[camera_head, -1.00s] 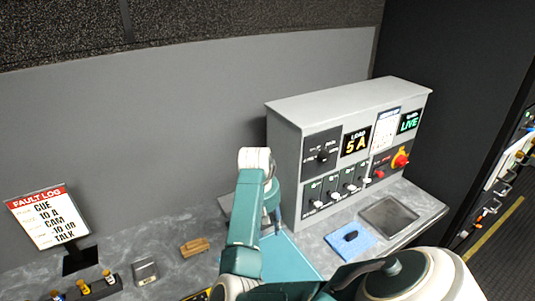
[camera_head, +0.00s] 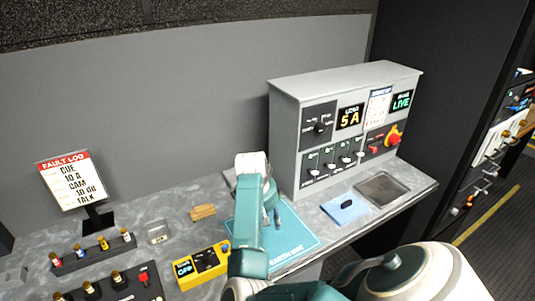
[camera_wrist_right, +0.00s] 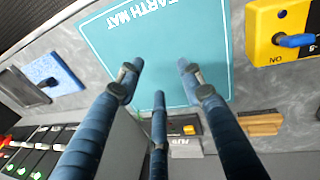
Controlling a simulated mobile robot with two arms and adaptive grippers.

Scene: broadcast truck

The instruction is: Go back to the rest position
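My right arm enters from the bottom right in the head view, with its gripper (camera_head: 272,212) pointing down over the teal earth mat (camera_head: 290,243). In the right wrist view the fingers (camera_wrist_right: 158,82) are spread apart with nothing between them, above the mat (camera_wrist_right: 150,40). The gripper appears clear of the mat, though the exact height is hard to tell. My left gripper is not in view.
A grey panel console (camera_head: 285,135) stands right behind the arm. A blue pad (camera_head: 335,213), a grey tray (camera_head: 382,188), a yellow switch box (camera_head: 213,272), a wooden block (camera_head: 203,211), connector strips (camera_head: 75,262) and a fault log sign (camera_head: 70,180) share the grey counter.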

